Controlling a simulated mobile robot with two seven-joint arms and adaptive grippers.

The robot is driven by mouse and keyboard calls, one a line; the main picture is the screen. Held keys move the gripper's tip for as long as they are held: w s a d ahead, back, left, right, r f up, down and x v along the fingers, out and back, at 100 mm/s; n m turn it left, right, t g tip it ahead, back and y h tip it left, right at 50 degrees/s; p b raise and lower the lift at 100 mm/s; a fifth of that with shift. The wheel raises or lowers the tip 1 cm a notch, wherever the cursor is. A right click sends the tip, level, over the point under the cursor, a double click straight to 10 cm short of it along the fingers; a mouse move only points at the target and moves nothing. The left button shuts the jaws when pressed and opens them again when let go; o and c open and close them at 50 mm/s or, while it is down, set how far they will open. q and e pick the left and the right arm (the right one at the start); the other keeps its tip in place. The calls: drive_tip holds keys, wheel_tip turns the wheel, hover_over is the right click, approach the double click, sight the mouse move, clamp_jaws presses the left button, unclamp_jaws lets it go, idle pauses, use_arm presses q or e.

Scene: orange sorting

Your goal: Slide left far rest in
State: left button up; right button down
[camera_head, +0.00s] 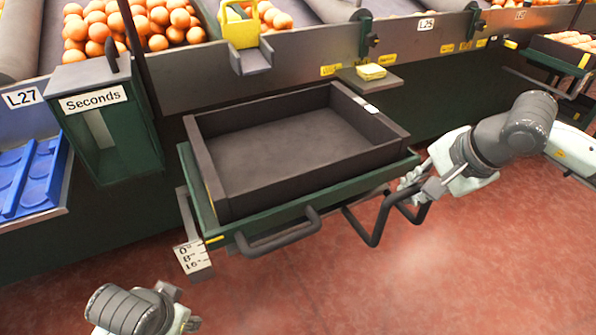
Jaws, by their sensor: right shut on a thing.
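A green pull-out shelf (192,190) carries an empty dark crate (197,165). Two dark bent-bar loops stick out at its front: a thick one (280,240) at the left and a thinner one (370,236) at the right. I cannot tell which part the task calls the left far rest. My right gripper (414,190) is shut on the right loop, near its right side; its fingers partly hide the bar there. My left gripper (182,308) is low at the left, apart from the shelf, and its fingertips are not clear.
A green box marked Seconds (105,130) hangs left of the shelf, beside a blue tray (40,178). A white scale plate (193,257) hangs at the shelf's left front. The red floor in front is clear.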

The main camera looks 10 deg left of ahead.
sight(382, 170)
drive_tip(key=shift+w+a+b, duration=0.6)
drive_tip(key=shift+w+a, duration=0.55)
drive_tip(key=shift+w, duration=0.3)
drive_tip(key=shift+w+a+b, duration=0.55)
drive_tip(key=shift+w+a, duration=0.55)
drive_tip(key=shift+w, duration=0.3)
drive_tip(key=c, duration=1.1)
unclamp_jaws()
drive_tip(key=shift+r+p, duration=1.4)
drive_tip(key=shift+r, duration=2.15)
drive_tip(key=shift+a, duration=0.1)
